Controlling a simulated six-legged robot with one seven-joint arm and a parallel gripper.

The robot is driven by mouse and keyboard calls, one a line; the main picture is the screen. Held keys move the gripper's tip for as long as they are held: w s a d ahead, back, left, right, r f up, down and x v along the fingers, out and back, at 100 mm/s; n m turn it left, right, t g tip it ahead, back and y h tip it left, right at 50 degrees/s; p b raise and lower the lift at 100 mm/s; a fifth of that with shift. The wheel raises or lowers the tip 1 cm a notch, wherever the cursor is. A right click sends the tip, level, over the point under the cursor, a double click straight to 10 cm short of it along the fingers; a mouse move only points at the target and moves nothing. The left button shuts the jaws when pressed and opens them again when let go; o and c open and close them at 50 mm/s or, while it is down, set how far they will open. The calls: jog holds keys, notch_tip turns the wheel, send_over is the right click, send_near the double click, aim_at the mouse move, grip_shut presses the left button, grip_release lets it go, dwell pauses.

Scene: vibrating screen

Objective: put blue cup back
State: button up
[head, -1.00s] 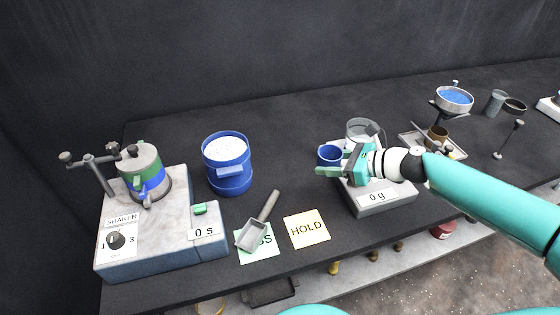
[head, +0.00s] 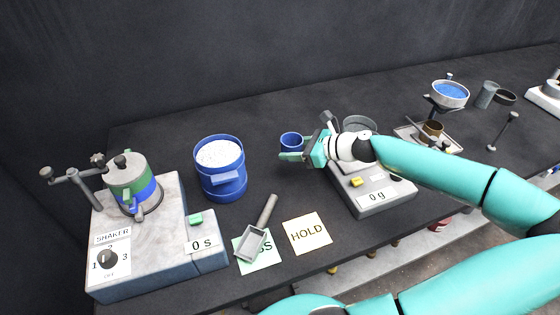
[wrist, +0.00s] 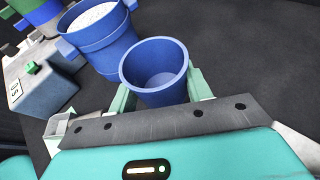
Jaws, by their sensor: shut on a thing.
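The small blue cup (head: 291,141) is upright and empty between the fingers of my gripper (head: 294,155). In the wrist view the cup (wrist: 155,66) sits between the two pale green fingers, and my gripper (wrist: 155,95) is shut on it. The cup is over the black table, left of the scale (head: 372,190) and right of the large blue bucket (head: 222,184) of white grains. Whether the cup's base touches the table is hidden.
The shaker (head: 160,250) stands at the left. A metal scoop (head: 257,236) lies on the green card, beside the HOLD card (head: 308,233). A grey container (head: 360,124) is behind my wrist. Bare table (head: 270,120) lies behind the cup.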

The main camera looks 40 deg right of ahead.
send_over(281, 168)
jog(key=f, duration=0.5)
jog(key=shift+s+f, duration=0.2)
jog(key=shift+s, duration=0.1)
jog(key=shift+w+f, duration=0.15)
jog(key=shift+f, duration=0.8)
jog(key=shift+w+f, duration=0.15)
jog(key=shift+f, duration=0.75)
jog(key=shift+f, duration=0.15)
jog(key=o, duration=1)
jog(key=shift+c, duration=0.2)
jog(key=shift+s+r, duration=0.1)
jog(key=shift+r, duration=0.1)
jog(key=v, duration=1.1)
jog(key=shift+s+d+r, duration=0.15)
jog(key=shift+s+d, duration=0.1)
jog(key=shift+s, duration=0.05)
